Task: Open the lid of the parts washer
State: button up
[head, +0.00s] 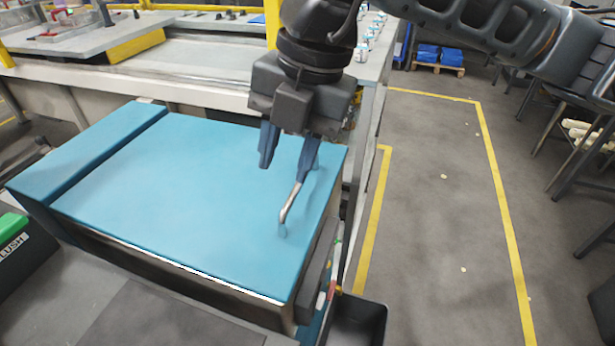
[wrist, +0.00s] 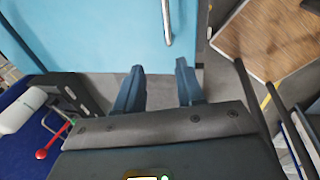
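The parts washer has a flat blue lid (head: 170,190), which lies down on its dark body; the lid also fills the top of the wrist view (wrist: 90,35). A curved silver handle (head: 289,208) stands on the lid near its right edge, and it shows in the wrist view (wrist: 167,22). My gripper (head: 283,172) is above the lid close to the handle, with its fingers apart and nothing between them. In the wrist view my gripper (wrist: 159,66) has the handle ahead of its fingertips. In the head view the right fingertip overlaps the handle's upper end; contact is unclear.
A long bench (head: 200,85) runs behind the washer. A black bin (head: 358,325) stands at its front right corner. A green-topped dark box (head: 12,225) is at the left edge. The grey floor (head: 430,200) to the right, within yellow lines, is mostly clear.

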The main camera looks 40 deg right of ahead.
aim_at(292, 197)
jog(key=shift+m+h, duration=0.4)
jog(key=shift+h, duration=0.1)
jog(key=shift+w+d+f, duration=0.3)
jog(key=shift+f, duration=1)
jog(key=shift+w+d+f, duration=0.25)
jog(key=shift+d+f, duration=0.05)
jog(key=shift+f, duration=0.95)
jog(key=shift+w+d+f, duration=0.3)
jog(key=shift+f, duration=1)
grip_shut()
